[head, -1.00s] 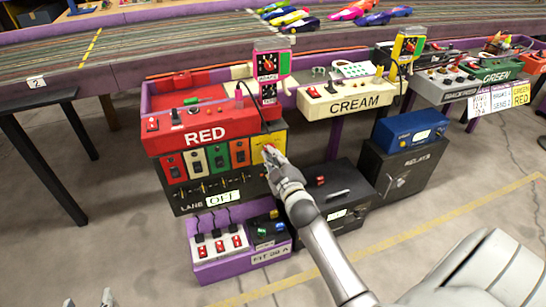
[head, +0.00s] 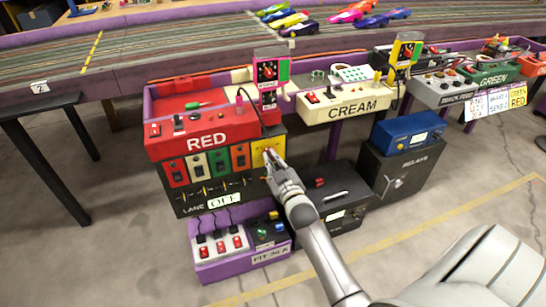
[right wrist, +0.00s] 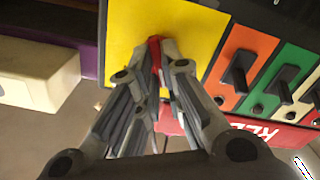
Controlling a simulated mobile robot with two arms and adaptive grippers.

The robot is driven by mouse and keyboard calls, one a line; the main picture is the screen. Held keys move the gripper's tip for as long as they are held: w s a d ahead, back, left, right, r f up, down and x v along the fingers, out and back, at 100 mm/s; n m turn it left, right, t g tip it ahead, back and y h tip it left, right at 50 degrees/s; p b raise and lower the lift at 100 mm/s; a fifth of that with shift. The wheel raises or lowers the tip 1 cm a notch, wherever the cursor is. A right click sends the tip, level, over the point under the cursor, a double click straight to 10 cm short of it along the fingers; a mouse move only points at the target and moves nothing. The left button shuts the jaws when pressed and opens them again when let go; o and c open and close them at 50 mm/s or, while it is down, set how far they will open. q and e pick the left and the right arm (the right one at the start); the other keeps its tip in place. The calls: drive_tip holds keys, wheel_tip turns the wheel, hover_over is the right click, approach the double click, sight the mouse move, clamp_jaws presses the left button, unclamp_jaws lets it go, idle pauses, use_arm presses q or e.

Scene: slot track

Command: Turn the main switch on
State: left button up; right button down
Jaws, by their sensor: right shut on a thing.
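A yellow panel (head: 262,145) sits at the right end of a row of coloured panels below the RED control box (head: 215,128). A red switch handle (right wrist: 155,48) stands on the yellow panel, seen upside down in the right wrist view. My right gripper (head: 270,160) is at this panel, its fingertips closed around the red handle (right wrist: 160,55). The fingers hide most of the handle and its base, so I cannot tell its position. A white sign reading OFF (head: 225,200) is under the panels. My left gripper is out of view.
Red, white, green and orange panels with black switches (head: 219,163) lie left of the yellow one. A purple tray (head: 240,262) with a power strip stands below. A black box (head: 335,215) is beside my right arm. The CREAM box (head: 355,107) is to the right.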

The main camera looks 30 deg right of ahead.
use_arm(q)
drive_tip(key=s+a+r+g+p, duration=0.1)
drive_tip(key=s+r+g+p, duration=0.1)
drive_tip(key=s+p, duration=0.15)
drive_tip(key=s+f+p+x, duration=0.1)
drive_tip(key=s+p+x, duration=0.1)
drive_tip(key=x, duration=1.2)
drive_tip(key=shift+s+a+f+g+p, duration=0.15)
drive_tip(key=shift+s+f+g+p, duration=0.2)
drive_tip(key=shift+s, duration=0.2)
use_arm(e)
drive_tip(key=shift+s+d+m, duration=0.1)
drive_tip(key=shift+d+m, duration=0.05)
drive_tip(key=shift+m, duration=3.35)
drive_tip(key=shift+d+m, duration=0.1)
drive_tip(key=shift+m, duration=3.4)
drive_tip(key=shift+f, duration=0.1)
drive_tip(key=c, duration=1.6)
unclamp_jaws()
drive_tip(key=shift+o, duration=0.2)
drive_tip(key=v, duration=1.2)
